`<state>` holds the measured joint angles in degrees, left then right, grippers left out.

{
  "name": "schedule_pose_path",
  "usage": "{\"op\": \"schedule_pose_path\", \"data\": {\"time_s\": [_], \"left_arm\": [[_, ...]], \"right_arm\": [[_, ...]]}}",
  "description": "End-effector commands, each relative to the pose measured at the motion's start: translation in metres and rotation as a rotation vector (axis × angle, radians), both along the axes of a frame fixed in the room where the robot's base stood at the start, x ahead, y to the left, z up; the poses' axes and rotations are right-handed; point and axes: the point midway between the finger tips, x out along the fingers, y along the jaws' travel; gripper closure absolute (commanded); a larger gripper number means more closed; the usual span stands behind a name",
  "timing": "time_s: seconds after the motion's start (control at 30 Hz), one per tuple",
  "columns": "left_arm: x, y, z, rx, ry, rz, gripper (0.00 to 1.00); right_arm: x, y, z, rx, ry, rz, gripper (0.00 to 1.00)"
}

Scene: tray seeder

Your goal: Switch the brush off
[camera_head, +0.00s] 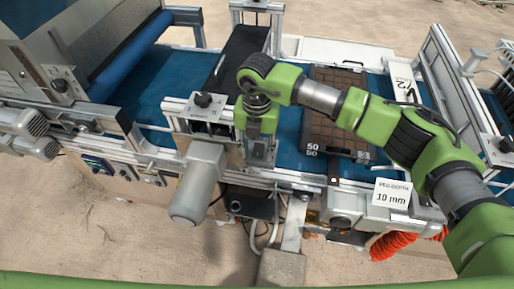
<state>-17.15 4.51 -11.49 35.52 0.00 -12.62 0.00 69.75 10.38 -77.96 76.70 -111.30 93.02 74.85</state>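My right arm, green and grey, comes in from the right and reaches across the machine. Its gripper (260,158) points down at the machine's front edge, beside a grey cylindrical motor (198,185). The fingertips are small and partly hidden, so I cannot tell whether they are open. A blue roller (132,55) and a dark covered unit (238,58) span the blue belt; I cannot tell which is the brush. A small control panel (97,164) with a display sits on the front left, with knobs (148,178) beside it. No switch is clearly marked for the brush. My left gripper is out of view.
A brown celled tray (335,92) lies on the blue belt (288,128) under my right arm. A sign reading "10 mm" (391,193) stands at the front right, above a red coiled hose (392,245). Metal frames rise at the right. Sandy floor is clear at front left.

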Motion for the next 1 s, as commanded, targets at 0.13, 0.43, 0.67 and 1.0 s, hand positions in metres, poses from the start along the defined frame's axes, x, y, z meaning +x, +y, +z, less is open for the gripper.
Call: {"op": "schedule_pose_path", "data": {"time_s": [0.13,0.43,0.67,1.0], "left_arm": [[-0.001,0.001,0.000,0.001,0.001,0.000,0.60],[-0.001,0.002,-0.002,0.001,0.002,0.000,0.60],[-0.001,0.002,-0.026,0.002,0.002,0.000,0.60],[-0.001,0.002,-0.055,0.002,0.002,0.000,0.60]], "right_arm": [[0.000,0.000,0.000,0.000,0.000,0.000,0.73],[0.001,0.000,0.000,0.001,0.006,-0.001,1.00],[0.006,-0.001,-0.003,0.020,0.119,-0.006,1.00],[0.013,-0.003,0.000,0.057,0.310,-0.006,1.00]]}}
